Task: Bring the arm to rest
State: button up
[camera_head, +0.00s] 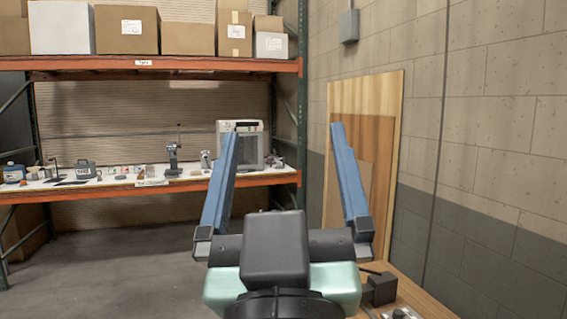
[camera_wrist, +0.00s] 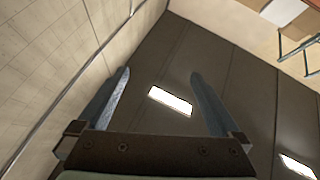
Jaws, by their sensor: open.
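My gripper (camera_head: 285,130) is raised in front of the head camera, its two blue fingers pointing up and spread wide apart. Nothing is between the fingers. In the wrist view my gripper (camera_wrist: 160,78) also shows open and empty, with the dark ceiling and a bright ceiling light (camera_wrist: 170,101) behind it. The gripper is apart from the shelf and the wall.
An orange-and-green rack (camera_head: 150,65) stands ahead with boxes on top. Its lower shelf (camera_head: 200,184) holds bottles, small items and a pale machine (camera_head: 247,141). Wooden boards (camera_head: 380,110) lean on the block wall at right. A wooden surface (camera_head: 425,300) is at lower right. Floor at left is clear.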

jog(key=s+r+m+t, duration=0.1)
jog(key=s+r+t, duration=0.1)
jog(key=s+r, duration=0.3)
